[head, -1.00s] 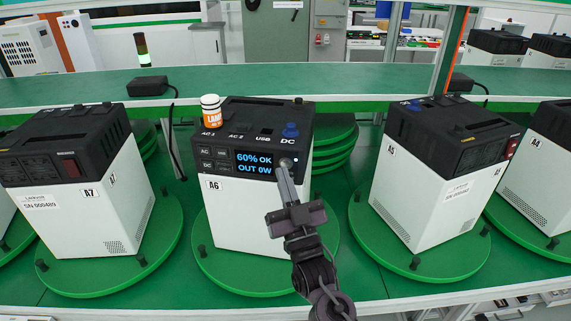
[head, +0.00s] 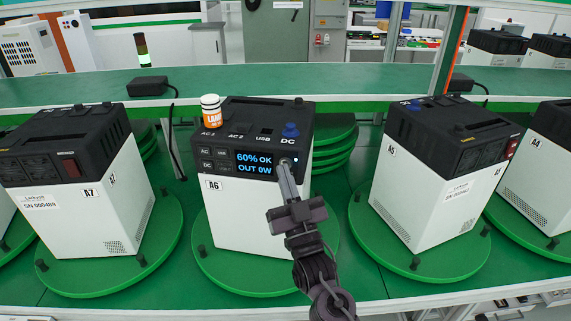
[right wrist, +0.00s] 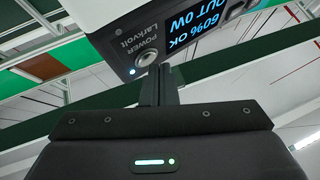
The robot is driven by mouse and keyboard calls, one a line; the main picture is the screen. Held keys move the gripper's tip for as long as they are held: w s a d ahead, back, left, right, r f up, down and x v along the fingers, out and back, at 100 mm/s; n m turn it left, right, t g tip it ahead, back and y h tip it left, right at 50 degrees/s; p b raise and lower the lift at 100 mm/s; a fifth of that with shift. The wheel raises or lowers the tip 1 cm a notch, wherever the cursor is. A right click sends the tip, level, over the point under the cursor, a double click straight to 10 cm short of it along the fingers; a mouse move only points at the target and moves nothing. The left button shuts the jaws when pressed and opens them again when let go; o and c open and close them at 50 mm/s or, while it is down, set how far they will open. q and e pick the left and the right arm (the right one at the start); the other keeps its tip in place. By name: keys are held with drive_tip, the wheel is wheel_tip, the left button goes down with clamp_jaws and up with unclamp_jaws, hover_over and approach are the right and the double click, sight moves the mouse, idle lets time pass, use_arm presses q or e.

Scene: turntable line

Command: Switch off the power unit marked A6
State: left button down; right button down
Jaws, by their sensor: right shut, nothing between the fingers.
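The power unit marked A6 (head: 240,215) stands on a green turntable (head: 225,283) in the middle of the head view. Its lit display (head: 254,163) reads "60% OK" and "OUT 0W". My right gripper (head: 285,168) is shut and empty, its fingertips at the right end of the front panel. In the right wrist view, the round POWER button (right wrist: 147,58) is just above the fingertips (right wrist: 159,70), with a small light (right wrist: 132,71) lit beside it. I cannot tell whether the fingertips touch the button. My left gripper is not in view.
An orange and white bottle (head: 211,108) and a blue knob-like piece (head: 290,130) are on top of A6. Unit A7 (head: 90,215) stands to the left, and A5 (head: 415,200) and A4 (head: 545,175) to the right. A black adapter (head: 148,86) lies on the shelf behind.

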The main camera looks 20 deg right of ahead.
drive_tip(key=shift+w+d, duration=0.2)
drive_tip(key=shift+w, duration=0.1)
idle(0.5)
drive_tip(key=shift+s, duration=0.1)
drive_tip(key=shift+s+a, duration=0.4)
drive_tip(key=shift+s, duration=0.2)
drive_tip(key=shift+s+a+p, duration=0.2)
drive_tip(key=shift+s+a, duration=0.2)
drive_tip(key=shift+s, duration=0.3)
drive_tip(key=shift+s+a+p, duration=0.25)
drive_tip(key=shift+s+a, duration=0.15)
drive_tip(key=shift+s, duration=0.35)
drive_tip(key=shift+s+a+p, duration=0.2)
drive_tip(key=shift+s+a, duration=0.2)
drive_tip(key=shift+s, duration=0.3)
drive_tip(key=shift+f, duration=0.15)
